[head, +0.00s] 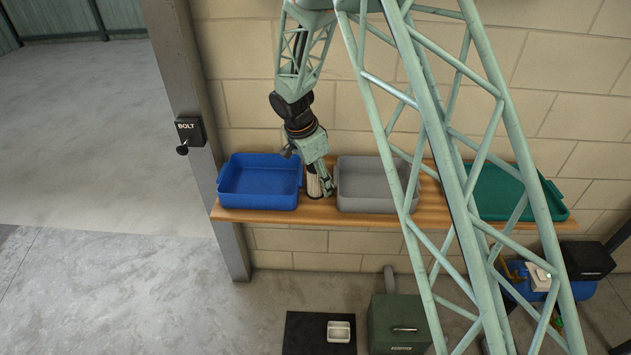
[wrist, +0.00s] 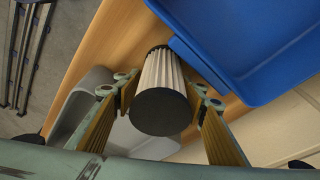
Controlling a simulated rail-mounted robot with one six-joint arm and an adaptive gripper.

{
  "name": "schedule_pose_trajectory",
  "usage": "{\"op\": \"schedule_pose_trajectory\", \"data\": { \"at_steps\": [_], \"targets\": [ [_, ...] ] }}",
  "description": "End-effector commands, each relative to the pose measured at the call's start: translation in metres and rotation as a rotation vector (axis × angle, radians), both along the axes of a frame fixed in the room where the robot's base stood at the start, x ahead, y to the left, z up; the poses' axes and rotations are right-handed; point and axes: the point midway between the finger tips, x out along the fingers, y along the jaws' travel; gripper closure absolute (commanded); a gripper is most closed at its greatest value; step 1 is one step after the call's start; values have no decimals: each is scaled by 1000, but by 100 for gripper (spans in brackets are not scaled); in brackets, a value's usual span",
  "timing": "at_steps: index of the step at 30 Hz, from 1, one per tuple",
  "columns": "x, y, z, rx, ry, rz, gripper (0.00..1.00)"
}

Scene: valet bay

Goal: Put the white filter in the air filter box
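The white filter (wrist: 163,75) is a pleated cylinder with a black end cap, facing my wrist camera. In the head view the filter (head: 314,187) is upright at the wooden shelf, between the blue and grey trays. My gripper (head: 320,175) reaches down over it. In the wrist view my gripper's fingers (wrist: 163,98) stand on either side of the filter, very near its sides. I cannot tell whether they press on it. No container is clearly recognisable as the air filter box; a black box (head: 588,260) stands at the far right.
A blue tray (head: 260,203), grey tray (head: 365,204) and green tray (head: 548,208) sit on the shelf (head: 430,213). Below are a green cabinet (head: 398,312), a small white container (head: 339,331) on a black mat (head: 302,330), and blue equipment (head: 580,290). The left floor is clear.

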Motion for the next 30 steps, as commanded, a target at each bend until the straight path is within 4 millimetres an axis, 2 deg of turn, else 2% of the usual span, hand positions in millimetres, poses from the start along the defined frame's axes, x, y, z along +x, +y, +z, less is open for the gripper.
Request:
{"op": "schedule_pose_trajectory", "data": {
  "at_steps": [12,20,30],
  "targets": [
    [0,0,0,0,0,0,62],
    [0,0,0,0,0,0,84],
    [0,0,2,1,-1,-1,84]
  ]
}}
